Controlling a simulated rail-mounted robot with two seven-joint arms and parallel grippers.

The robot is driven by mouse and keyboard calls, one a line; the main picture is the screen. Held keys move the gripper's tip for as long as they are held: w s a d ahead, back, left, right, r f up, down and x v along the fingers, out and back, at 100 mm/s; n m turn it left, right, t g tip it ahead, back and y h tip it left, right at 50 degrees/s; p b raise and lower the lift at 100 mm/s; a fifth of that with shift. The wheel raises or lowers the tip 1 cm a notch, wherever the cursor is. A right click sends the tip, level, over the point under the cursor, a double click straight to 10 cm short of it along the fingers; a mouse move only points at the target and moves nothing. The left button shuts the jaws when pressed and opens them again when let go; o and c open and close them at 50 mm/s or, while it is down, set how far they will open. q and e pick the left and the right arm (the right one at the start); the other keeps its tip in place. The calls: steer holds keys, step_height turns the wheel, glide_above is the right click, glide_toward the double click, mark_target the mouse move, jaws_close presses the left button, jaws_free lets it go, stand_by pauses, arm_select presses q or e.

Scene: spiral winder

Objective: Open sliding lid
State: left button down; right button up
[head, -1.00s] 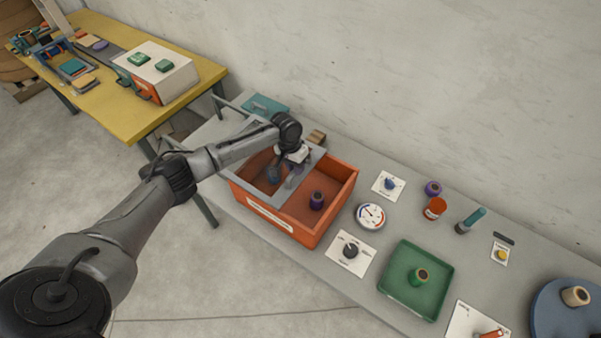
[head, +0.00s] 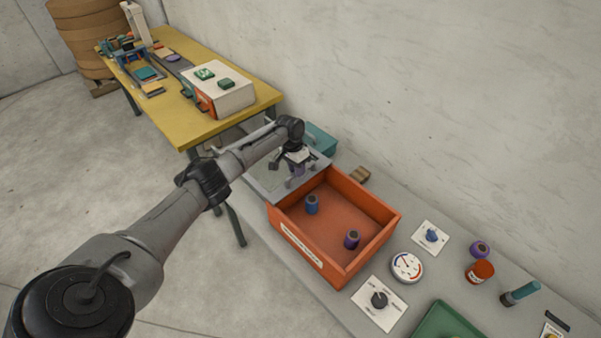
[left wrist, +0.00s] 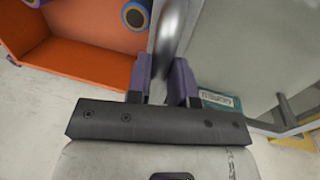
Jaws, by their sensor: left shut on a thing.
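The orange box (head: 340,225) stands on the grey bench, its top open over most of its width. The grey sliding lid (head: 266,181) lies to the left of the opening, at the box's left end. My left gripper (head: 296,172) is over the lid and shut on its handle. In the left wrist view its purple fingers (left wrist: 163,82) sit either side of the metal bar handle (left wrist: 173,28). Inside the box stand a blue spool (head: 312,204) and a purple spool (head: 352,239). My right gripper is not in view.
A teal box (head: 321,141) and a small wooden block (head: 359,174) lie behind the box. A dial gauge (head: 406,266), knob cards and a red jar (head: 479,271) stand to its right. A yellow table (head: 185,130) stands at the back left.

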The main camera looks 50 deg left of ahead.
arm_select(q)
steer(key=c, duration=1)
jaws_free()
steer(key=a+r, duration=0.1)
steer(key=r, duration=0.8)
steer(key=a+r, duration=0.1)
steer(key=r, duration=0.3)
steer(key=shift+s+a+r+p, duration=0.15)
steer(key=shift+a+r+p, duration=0.15)
steer(key=shift+a+p, duration=0.1)
